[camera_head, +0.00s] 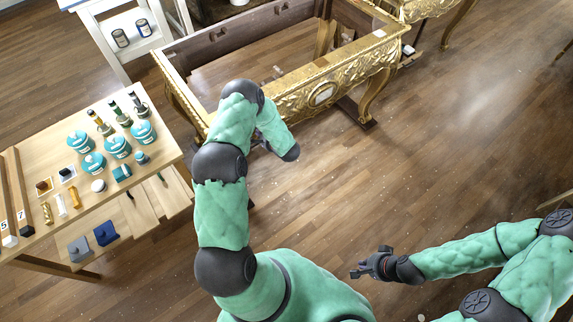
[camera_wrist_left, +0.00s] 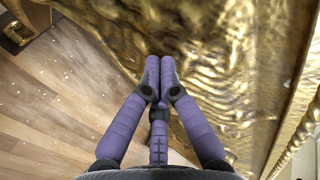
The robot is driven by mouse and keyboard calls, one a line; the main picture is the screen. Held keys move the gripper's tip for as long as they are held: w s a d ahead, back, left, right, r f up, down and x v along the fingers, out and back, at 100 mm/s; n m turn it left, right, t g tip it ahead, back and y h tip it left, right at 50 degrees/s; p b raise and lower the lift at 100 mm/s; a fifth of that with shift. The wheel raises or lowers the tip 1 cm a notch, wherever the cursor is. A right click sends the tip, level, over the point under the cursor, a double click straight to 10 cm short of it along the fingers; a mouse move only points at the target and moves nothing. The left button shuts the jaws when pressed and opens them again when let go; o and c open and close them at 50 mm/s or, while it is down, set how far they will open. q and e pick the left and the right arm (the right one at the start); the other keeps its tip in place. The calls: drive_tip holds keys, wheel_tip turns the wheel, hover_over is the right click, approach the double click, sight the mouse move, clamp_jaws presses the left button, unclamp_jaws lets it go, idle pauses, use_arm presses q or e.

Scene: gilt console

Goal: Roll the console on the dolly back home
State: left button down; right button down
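The gilt console (camera_head: 325,92) is a carved gold frame with an open top, standing at the upper middle of the head view. Its front right leg (camera_head: 378,98) rests on a dark low piece (camera_head: 355,113), perhaps part of the dolly; the rest underneath is hidden. My left arm reaches to the console's front left part, and its gripper is mostly hidden there in the head view. In the left wrist view my left gripper (camera_wrist_left: 160,75) has its fingers together, close against carved gold (camera_wrist_left: 235,60); contact is unclear. My right gripper (camera_head: 368,268) is empty over the floor, away from the console.
A wooden workbench (camera_head: 60,150) with teal jars, bottles and small tools stands at left, close to my left arm. A white stand (camera_head: 105,45) is behind it. Another gilt piece (camera_head: 425,8) is at the top right. Wood floor (camera_head: 470,130) is clear at right.

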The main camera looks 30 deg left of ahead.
use_arm(q)
drive_tip(key=w+a+b, duration=0.1)
drive_tip(key=w+a, duration=0.3)
drive_tip(key=a, duration=0.7)
drive_tip(key=shift+w+a+b, duration=0.2)
drive_tip(key=shift+a+b, duration=0.15)
drive_tip(key=shift+a, duration=0.05)
drive_tip(key=shift+r, duration=0.15)
